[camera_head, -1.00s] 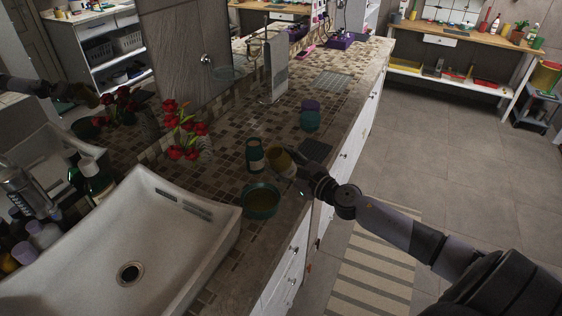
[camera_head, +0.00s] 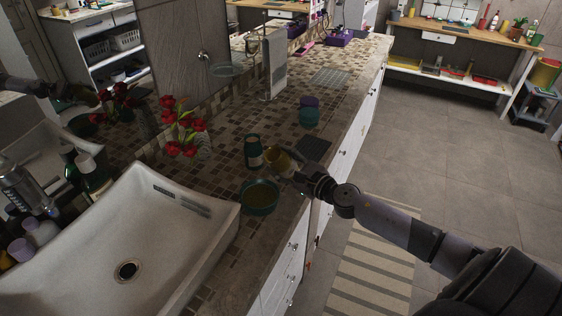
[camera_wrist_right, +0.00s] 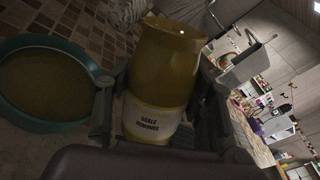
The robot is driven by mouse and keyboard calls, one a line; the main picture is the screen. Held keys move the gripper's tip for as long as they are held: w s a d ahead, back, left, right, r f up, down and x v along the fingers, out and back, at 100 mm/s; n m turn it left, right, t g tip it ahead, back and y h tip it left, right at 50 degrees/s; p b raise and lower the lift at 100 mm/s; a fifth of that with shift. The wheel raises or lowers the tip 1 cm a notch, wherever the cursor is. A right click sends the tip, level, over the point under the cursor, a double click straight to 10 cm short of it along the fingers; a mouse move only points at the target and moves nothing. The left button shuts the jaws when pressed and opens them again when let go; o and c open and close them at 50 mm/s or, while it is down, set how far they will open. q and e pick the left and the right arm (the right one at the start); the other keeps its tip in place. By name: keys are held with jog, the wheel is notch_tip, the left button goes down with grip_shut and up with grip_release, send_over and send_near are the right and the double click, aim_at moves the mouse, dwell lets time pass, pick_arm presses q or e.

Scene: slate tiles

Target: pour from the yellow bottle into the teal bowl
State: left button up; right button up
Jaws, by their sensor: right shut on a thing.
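The yellow bottle (camera_head: 277,160) is tilted in my right gripper (camera_head: 290,171), above the counter, just behind and right of the teal bowl. In the right wrist view, the gripper's fingers are around the yellow bottle (camera_wrist_right: 162,80), which has a white label. The teal bowl (camera_head: 260,209) stands on the counter before the sink's right corner. In the right wrist view, the teal bowl (camera_wrist_right: 60,125) has a brownish-yellow content inside. No stream shows between bottle and bowl. My left gripper is not in view.
A dark teal bottle with a pale label (camera_head: 254,153) stands close behind the bowl. The white sink (camera_head: 190,245) is to the left, and red flowers (camera_head: 182,128) stand behind it.

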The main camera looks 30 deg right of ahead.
jog(key=shift+d+f+n, duration=0.2)
jog(key=shift+f+n, duration=0.2)
jog(key=shift+n, duration=0.3)
jog(key=shift+d+f+n+h+p, duration=0.15)
jog(key=shift+n+h+p, duration=0.15)
jog(key=shift+n+p, duration=0.35)
jog(key=shift+n+p, duration=0.45)
jog(key=shift+n, duration=0.4)
jog(key=shift+n+h+p, duration=0.5)
jog(key=shift+n+p, duration=1)
jog(key=shift+p, duration=0.2)
jog(key=shift+a+r+n+p, duration=0.3)
jog(key=shift+n+p, duration=0.6)
jog(key=shift+p, duration=0.6)
